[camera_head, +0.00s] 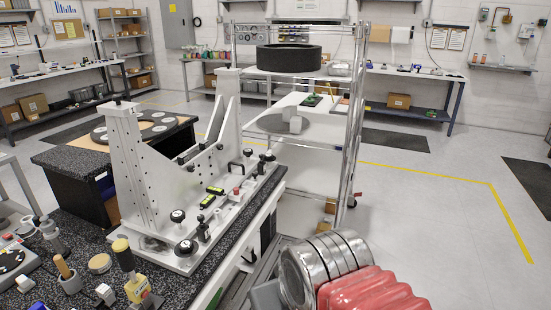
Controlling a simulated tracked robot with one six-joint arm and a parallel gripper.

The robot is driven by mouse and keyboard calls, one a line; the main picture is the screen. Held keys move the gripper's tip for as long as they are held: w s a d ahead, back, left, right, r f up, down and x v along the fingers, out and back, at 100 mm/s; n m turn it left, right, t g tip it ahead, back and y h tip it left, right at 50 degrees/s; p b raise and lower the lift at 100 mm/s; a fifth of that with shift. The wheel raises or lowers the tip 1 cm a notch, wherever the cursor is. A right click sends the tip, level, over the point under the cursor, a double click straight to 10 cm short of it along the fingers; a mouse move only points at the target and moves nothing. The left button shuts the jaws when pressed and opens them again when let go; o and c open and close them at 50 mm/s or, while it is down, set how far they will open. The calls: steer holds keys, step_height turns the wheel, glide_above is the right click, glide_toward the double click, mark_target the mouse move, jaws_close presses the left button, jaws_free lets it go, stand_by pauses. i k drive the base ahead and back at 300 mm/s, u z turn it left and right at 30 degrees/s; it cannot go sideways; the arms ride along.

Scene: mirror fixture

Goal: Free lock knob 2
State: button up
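The light grey mirror fixture (137,170) stands on the dark speckled bench at left of centre, with two tall slotted uprights. Small black knobs with pale centres sit on its base, including a front knob (185,247) and another knob (177,215) just behind it. More dark knobs show near the base's far end (266,157). No number is readable, so I cannot tell which is lock knob 2, nor whether any knob is locked. My gripper is not in view; silver and red parts of my arm fill the bottom right, apart from the fixture.
A yellow-topped tool (125,258), a wooden-handled tool (63,268) and other small items crowd the bench's near left. A wire rack (352,130) stands behind the fixture. Open floor (430,210) lies at right.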

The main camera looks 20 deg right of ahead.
mark_target(269, 157)
steer(key=u, duration=0.05)
steer(key=k, duration=0.95)
steer(key=z, duration=0.6)
steer(key=i, duration=1.55)
steer(key=u, duration=0.15)
steer(key=i, duration=0.75)
steer(key=u, duration=0.7)
steer(key=i, duration=0.4)
steer(key=u, duration=0.2)
